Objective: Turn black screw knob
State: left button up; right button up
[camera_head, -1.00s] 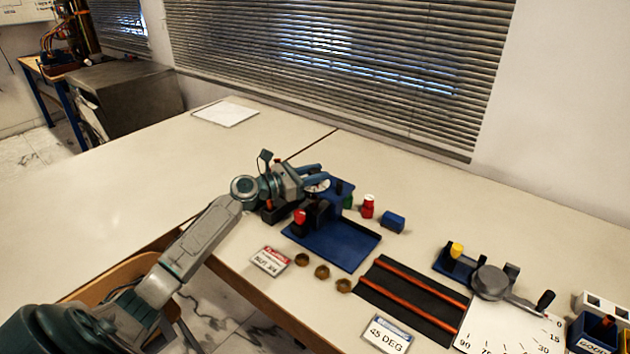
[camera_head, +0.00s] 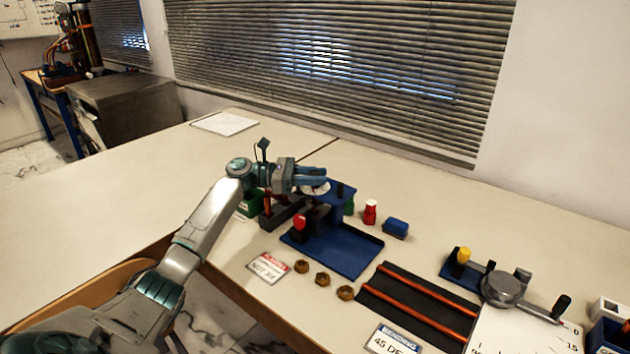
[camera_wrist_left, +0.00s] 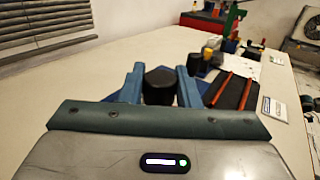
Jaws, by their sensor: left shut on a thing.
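The black screw knob (camera_wrist_left: 160,86) shows in the left wrist view as a dark cylinder between the two blue fingers. My left gripper (camera_wrist_left: 160,88) is shut on it. In the head view my left gripper (camera_head: 318,180) reaches in from the left over the blue gauge rig (camera_head: 340,250), and its fingers hide most of the knob there. A pale round dial (camera_head: 315,188) sits just under the fingers. A red knob (camera_head: 299,223) stands at the rig's front left. My right gripper is not in view.
A red bottle (camera_head: 370,212) and a blue block (camera_head: 396,228) stand right of the rig. Several brass rings (camera_head: 323,279) and a label card (camera_head: 268,268) lie in front. A black mat with orange rods (camera_head: 420,300) and an angle-scale bender (camera_head: 505,287) are further right.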

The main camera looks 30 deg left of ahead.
pick_arm(q)
jog(key=m+g+h, duration=0.1)
jog(key=g, duration=0.1)
jog(key=m+g+h+b, duration=0.1)
jog(key=m+g, duration=0.1)
jog(key=shift+w+g, duration=0.1)
jog(key=shift+g, duration=0.2)
jog(key=shift+f+m+g+h+b, duration=0.1)
jog(key=shift+m+g+h+b, duration=0.2)
jog(key=shift+m+g, duration=1.15)
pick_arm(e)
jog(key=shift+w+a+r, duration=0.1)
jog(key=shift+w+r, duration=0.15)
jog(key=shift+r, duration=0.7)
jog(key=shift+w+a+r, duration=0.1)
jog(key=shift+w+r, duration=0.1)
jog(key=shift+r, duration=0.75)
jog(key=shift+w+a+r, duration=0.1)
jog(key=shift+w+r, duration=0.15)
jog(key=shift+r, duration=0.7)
pick_arm(q)
jog(key=shift+n+g, duration=0.25)
jog(key=o, duration=0.9)
jog(key=shift+o, duration=0.2)
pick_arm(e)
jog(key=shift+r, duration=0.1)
